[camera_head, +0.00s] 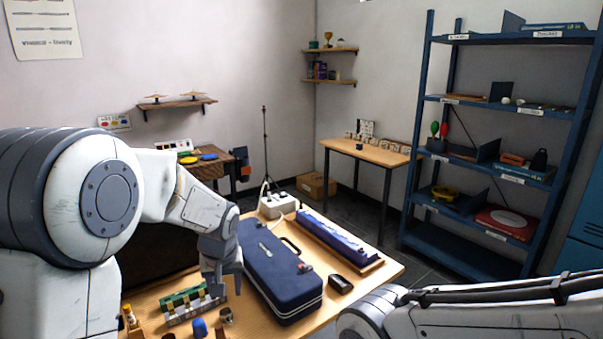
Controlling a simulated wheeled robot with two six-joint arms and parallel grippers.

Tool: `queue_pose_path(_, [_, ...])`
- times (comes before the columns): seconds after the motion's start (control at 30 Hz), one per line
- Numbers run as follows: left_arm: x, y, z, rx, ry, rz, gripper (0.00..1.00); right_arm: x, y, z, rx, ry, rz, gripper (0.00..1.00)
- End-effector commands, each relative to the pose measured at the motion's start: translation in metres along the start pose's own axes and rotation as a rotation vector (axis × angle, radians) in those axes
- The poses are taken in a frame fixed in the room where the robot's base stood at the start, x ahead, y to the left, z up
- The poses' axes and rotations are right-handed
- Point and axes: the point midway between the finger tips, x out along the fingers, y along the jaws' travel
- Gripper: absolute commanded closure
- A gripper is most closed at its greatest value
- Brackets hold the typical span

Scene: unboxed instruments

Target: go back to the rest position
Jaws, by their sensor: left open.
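My left arm comes in from the left, and its gripper (215,285) points down over the near part of the wooden table (385,277). The left gripper is open. It is close to the left side of the dark blue case (277,275) and over the right end of a green and white block-like item (185,303). I cannot tell whether it touches either one. My right arm lies along the bottom right of the view, and its gripper is out of the picture.
A long blue instrument on a wooden base (338,238), a white box (278,204) and a small black object (341,284) share the table. A blue cup-like item (199,327) stands near the front. A blue shelf unit (465,262) stands at the right.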

Motion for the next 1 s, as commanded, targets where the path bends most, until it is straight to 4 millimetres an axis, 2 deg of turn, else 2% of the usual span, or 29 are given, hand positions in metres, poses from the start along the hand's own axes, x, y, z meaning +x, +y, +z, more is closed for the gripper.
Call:
queue_pose_path(0.03, [-0.018, 0.015, 0.019, 0.066, -0.012, 0.019, 0.47, -0.005, 0.0, 0.0, 0.0, 0.0, 0.0, 0.45])
queue_pose_path(0.1, [-0.037, 0.032, 0.049, 0.159, -0.037, 0.044, 0.47, -0.008, -0.001, -0.001, 0.0, 0.0, 0.0, 0.45])
queue_pose_path(0.23, [-0.073, 0.053, 0.113, 0.348, -0.087, 0.096, 0.47, -0.015, -0.001, -0.001, 0.0, 0.0, 0.0, 0.45])
queue_pose_path(0.4, [-0.115, 0.059, 0.207, 0.626, -0.16, 0.173, 0.47, -0.025, -0.002, -0.001, 0.0, 0.0, 0.0, 0.45])
queue_pose_path(0.53, [-0.133, 0.048, 0.262, 0.799, -0.207, 0.222, 0.47, -0.03, -0.002, -0.002, 0.0, 0.0, 0.0, 0.45])
queue_pose_path(0.6, [-0.138, 0.042, 0.28, 0.858, -0.222, 0.239, 0.47, -0.031, -0.002, -0.002, 0.0, 0.0, 0.0, 0.45])
queue_pose_path(0.7, [-0.14, 0.038, 0.292, 0.899, -0.236, 0.25, 0.47, -0.032, -0.002, -0.002, 0.0, 0.0, 0.0, 0.45])
queue_pose_path(1.0, [-0.14, 0.038, 0.293, 0.901, -0.236, 0.251, 0.47, -0.032, -0.002, -0.002, 0.0, 0.0, 0.0, 0.45])
